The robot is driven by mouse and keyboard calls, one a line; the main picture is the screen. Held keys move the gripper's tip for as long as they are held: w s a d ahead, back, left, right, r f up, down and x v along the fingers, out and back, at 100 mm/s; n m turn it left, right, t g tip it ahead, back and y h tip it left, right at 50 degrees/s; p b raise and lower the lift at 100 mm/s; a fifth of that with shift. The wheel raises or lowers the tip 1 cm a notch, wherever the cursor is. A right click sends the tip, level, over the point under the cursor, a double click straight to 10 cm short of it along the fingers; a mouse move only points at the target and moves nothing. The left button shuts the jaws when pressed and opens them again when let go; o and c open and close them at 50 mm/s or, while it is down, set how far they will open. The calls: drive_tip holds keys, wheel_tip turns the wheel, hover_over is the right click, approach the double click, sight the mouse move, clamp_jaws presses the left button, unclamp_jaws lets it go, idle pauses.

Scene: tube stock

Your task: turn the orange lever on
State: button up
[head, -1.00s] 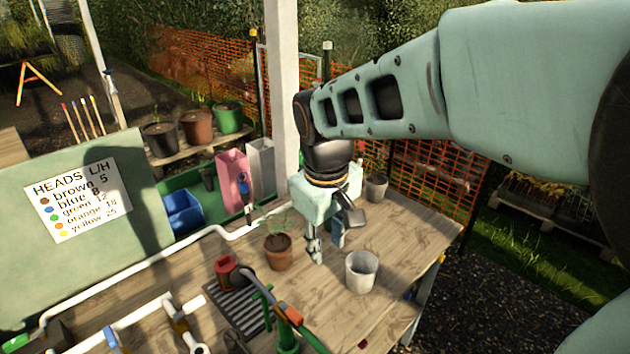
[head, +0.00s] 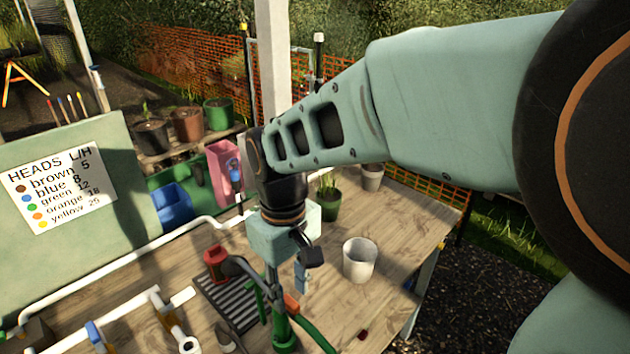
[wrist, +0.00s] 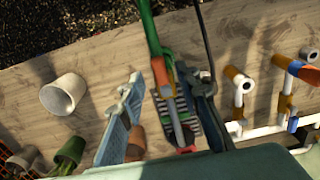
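An orange part (head: 292,305), which I take for the orange lever, shows beside a green stand and hose at the front of the bench. It also shows in the wrist view (wrist: 160,72), in line with a green hose. My gripper (head: 287,280) points down just above and behind it, partly covering the stand. In the wrist view my gripper's fingers (wrist: 160,108) are spread apart, with the orange part between them. I see nothing gripped, and contact cannot be told. Which way the lever is set is unclear.
White pipes (head: 140,306) with coloured valves run along the left. A green potted plant (head: 325,200) stands behind.

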sight(286, 301)
drive_tip(key=shift+f+b, duration=0.6)
drive_tip(key=shift+f, duration=0.65)
clamp_jaws()
